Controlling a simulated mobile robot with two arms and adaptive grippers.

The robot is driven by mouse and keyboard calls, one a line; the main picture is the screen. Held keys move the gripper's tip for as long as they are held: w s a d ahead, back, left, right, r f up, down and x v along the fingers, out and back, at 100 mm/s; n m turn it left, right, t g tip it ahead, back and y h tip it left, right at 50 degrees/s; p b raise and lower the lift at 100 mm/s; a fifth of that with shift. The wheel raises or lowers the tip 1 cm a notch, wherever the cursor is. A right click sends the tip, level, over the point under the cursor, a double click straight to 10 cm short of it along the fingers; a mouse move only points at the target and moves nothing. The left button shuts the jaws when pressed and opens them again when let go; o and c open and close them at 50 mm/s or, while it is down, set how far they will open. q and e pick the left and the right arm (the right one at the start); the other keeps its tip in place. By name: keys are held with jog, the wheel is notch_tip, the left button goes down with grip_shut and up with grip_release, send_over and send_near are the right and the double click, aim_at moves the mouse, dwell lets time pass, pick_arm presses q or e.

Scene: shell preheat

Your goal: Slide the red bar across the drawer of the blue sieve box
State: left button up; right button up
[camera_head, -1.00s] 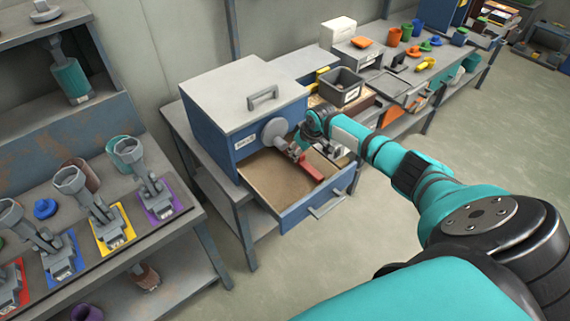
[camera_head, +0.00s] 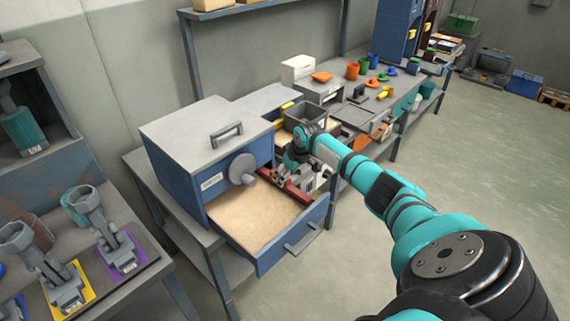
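The blue sieve box (camera_head: 186,168) stands on a grey bench at the left of centre, with a grey lid and handle and a round grey knob (camera_head: 242,168). Its drawer (camera_head: 318,219) is pulled out and holds a flat layer of pale sand (camera_head: 255,218). The red bar (camera_head: 298,191) lies at the drawer's right side, along the right wall. My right gripper (camera_head: 281,178) is down at the bar's end near the box front and appears shut on it; the fingers are small and partly hidden by the wrist. My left gripper is out of view.
A dark grey bin (camera_head: 306,113) and a yellow item stand right behind the box. A bench with coloured cups and small parts runs off to the back right. Tools on coloured pads (camera_head: 122,254) stand at the lower left. The floor at right is clear.

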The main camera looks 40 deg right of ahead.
jog(key=shift+a, duration=0.1)
jog(key=shift+r, duration=0.2)
jog(key=v, duration=1.1)
jog(key=shift+s+r, duration=0.15)
jog(key=shift+r, duration=0.1)
